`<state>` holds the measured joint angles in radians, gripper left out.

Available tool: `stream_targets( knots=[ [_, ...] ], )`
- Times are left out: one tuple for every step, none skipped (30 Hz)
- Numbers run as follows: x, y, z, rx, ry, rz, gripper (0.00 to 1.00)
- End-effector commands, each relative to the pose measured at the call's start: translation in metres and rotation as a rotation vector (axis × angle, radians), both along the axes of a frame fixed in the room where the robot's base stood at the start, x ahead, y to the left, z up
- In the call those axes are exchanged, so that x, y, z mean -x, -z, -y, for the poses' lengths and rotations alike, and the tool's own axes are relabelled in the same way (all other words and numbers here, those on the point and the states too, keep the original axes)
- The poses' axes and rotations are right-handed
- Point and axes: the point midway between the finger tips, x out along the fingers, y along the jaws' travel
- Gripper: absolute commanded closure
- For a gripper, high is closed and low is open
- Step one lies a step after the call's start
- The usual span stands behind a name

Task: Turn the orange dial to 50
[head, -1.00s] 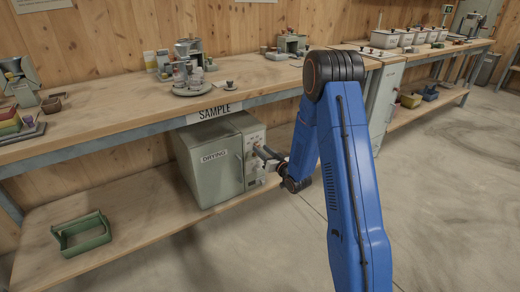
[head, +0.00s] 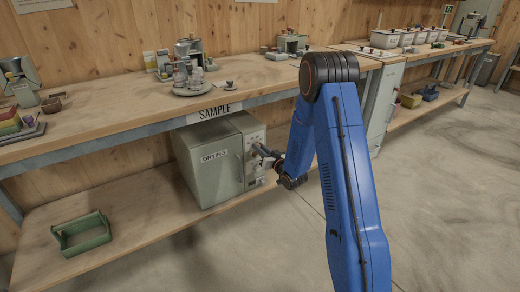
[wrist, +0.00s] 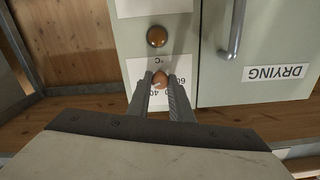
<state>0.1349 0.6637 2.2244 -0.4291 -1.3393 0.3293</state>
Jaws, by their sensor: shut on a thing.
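The orange dial (wrist: 160,80) is on the control panel of the drying oven (head: 215,160), below the bench. In the wrist view, which shows the panel upside down, my gripper (wrist: 160,84) has its two fingers around the dial, shut on it. A white scale plate (wrist: 137,74) behind the dial shows 60 and 40; the other marks are hidden by the fingers. The dial's pointer cannot be read clearly. In the head view my gripper (head: 262,156) reaches the panel from the right, and the dial is hidden there.
A brown round knob (wrist: 157,37) sits on the same panel. The oven door has a metal handle (wrist: 234,28) and a DRYING label (wrist: 274,72). A green tray (head: 82,234) stands on the lower shelf. The floor right of the bench is clear.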

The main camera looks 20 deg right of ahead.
Motion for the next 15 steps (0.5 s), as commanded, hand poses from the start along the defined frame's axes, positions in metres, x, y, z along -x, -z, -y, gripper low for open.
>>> stream_targets(
  knots=[
    [0.0001, -0.0001, 0.0, 0.008, 0.0, 0.002, 1.0],
    [0.0001, -0.0001, 0.0, 0.014, 0.0, 0.004, 1.0],
    [0.0001, -0.0001, 0.0, 0.027, 0.0, 0.008, 1.0],
    [0.0001, -0.0001, 0.0, 0.037, 0.0, 0.011, 1.0],
    [0.0001, -0.0001, 0.0, 0.05, 0.0, 0.014, 1.0],
    [0.0001, -0.0001, -0.0001, 0.069, 0.0, 0.02, 1.0],
    [0.0001, -0.0001, -0.0001, 0.085, 0.0, 0.025, 1.0],
    [0.0002, -0.0001, -0.0001, 0.103, 0.0, 0.03, 1.0],
    [0.0003, -0.0002, -0.0002, 0.13, 0.0, 0.038, 1.0],
    [0.0003, -0.0002, -0.0002, 0.151, 0.0, 0.044, 1.0],
    [0.0003, -0.0002, -0.0002, 0.174, 0.0, 0.05, 1.0],
    [0.0003, -0.0002, -0.0003, 0.206, 0.0, 0.06, 1.0],
    [0.0003, -0.0002, -0.0003, 0.231, 0.0, 0.067, 1.0],
    [0.0003, -0.0001, -0.0004, 0.257, 0.0, 0.075, 1.0],
    [0.0004, -0.0001, -0.0005, 0.293, 0.0, 0.085, 1.0]
  ],
)
